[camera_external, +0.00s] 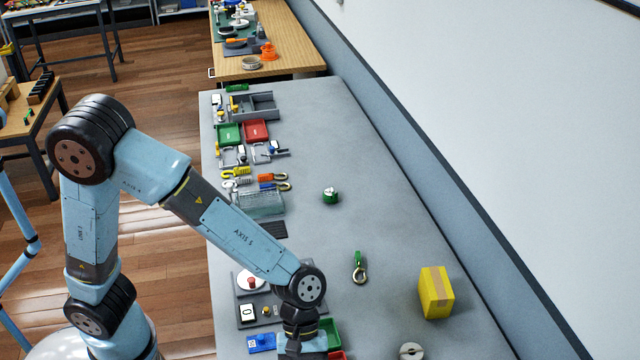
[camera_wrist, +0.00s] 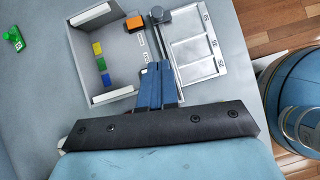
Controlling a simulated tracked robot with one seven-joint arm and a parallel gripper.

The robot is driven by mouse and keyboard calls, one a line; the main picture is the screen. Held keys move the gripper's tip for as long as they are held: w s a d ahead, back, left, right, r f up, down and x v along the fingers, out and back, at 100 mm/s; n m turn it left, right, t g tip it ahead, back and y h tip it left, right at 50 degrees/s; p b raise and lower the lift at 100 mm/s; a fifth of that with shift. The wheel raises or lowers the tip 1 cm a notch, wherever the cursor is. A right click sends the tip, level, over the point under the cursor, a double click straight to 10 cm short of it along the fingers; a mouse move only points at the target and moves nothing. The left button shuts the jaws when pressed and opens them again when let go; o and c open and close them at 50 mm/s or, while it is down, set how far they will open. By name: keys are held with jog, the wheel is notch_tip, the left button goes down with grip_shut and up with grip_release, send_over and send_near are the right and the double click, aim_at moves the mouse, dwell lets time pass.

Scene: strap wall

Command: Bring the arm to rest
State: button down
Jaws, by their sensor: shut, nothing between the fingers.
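My arm reaches from the left across the grey bench (camera_external: 330,250) toward its near end, with its wrist low in the external view. My gripper (camera_wrist: 156,68) shows in the wrist view as two blue fingers close together, shut and empty. They point at the gap between a light grey open tray (camera_wrist: 85,42) and a silver framed plate (camera_wrist: 195,55). In the external view the fingertips are hidden or cut off at the bottom edge.
A yellow box (camera_external: 436,292), a green-handled hook (camera_external: 359,267) and a round metal piece (camera_external: 411,351) stand right of my wrist. A green tray (camera_external: 329,334) and blue item (camera_external: 262,343) are close by it. The bench's middle right is mostly clear; a wall borders it.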

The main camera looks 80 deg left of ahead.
dwell(0.4)
jog(key=s+a+r+m+t+y, duration=0.2)
jog(key=s+a+r+m, duration=0.3)
jog(key=a, duration=0.5)
jog(key=s+a+r+m+t+y, duration=0.2)
jog(key=s+a+r+m, duration=0.3)
jog(key=s+a, duration=0.3)
jog(key=s+a+r+m+t+y, duration=0.2)
jog(key=s+a+r+m, duration=0.4)
jog(key=a, duration=0.5)
jog(key=shift+s+a+r+t+y, duration=0.3)
jog(key=shift+s+r+t+y, duration=0.1)
jog(key=shift+s+r+y, duration=0.2)
jog(key=shift+w, duration=0.1)
